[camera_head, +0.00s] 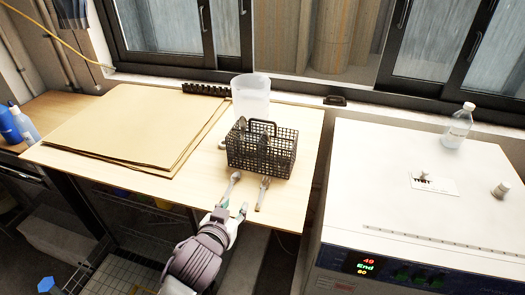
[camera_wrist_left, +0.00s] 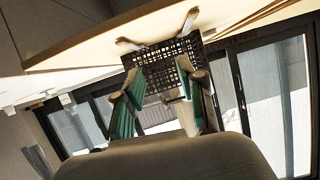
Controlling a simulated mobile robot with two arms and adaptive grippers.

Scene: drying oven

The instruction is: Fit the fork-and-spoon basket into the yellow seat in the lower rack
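The dark mesh fork-and-spoon basket (camera_head: 275,156) stands upright on the wooden tabletop, its handle up. It also shows beyond the fingers in the left wrist view (camera_wrist_left: 165,72). My left gripper (camera_head: 234,208) is at the table's front edge, below the basket in the picture and apart from it. Its teal-padded fingers are spread with nothing held between them (camera_wrist_left: 162,108). A spoon (camera_head: 233,182) and a fork (camera_head: 264,190) lie on the table in front of the basket. A wire rack (camera_head: 118,250) is low at the left; a small yellow patch (camera_head: 163,204) shows under the table, unclear whether the seat. My right gripper is out of view.
A translucent cup (camera_head: 251,98) stands behind the basket. Brown boards (camera_head: 125,125) cover the table's left part. A white oven (camera_head: 420,215) with a lit display stands at the right, with a bottle (camera_head: 458,126) on top. A dark gap separates it from the table.

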